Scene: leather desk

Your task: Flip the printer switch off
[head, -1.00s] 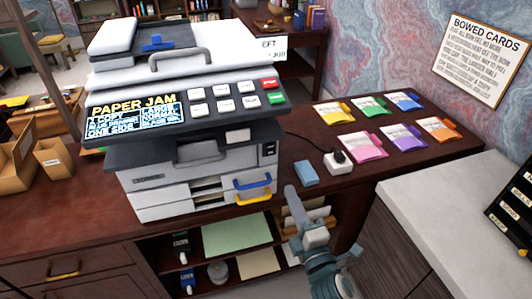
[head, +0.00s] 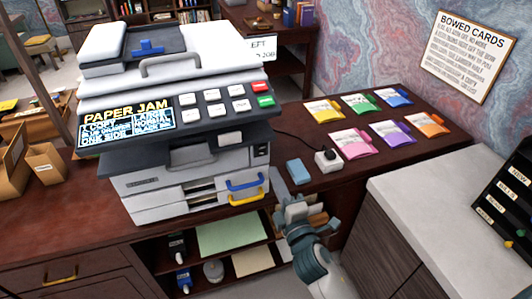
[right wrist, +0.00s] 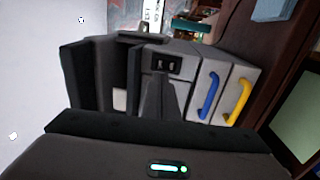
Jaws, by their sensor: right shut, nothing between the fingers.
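The printer (head: 170,165) stands on the dark red desk, its screen reading PAPER JAM. A small black switch panel (head: 261,150) sits at the right of its front, above the blue handle; the switch position is too small to tell. In the right wrist view the panel (right wrist: 167,65) shows two small dark switches or sockets. My right gripper (head: 277,173) is shut and empty, just right of the printer's front near the blue handle. In the right wrist view its fingers (right wrist: 161,84) point at the panel from just below it; contact cannot be told. My left gripper is not in view.
The blue handle (head: 245,181) and yellow handle (head: 249,195) sit on the printer's drawers. A blue block (head: 298,172) and a white block with a black plug (head: 327,161) lie right of the printer. Coloured card packs (head: 356,143) lie farther right. A white-topped cabinet (head: 440,185) stands at right.

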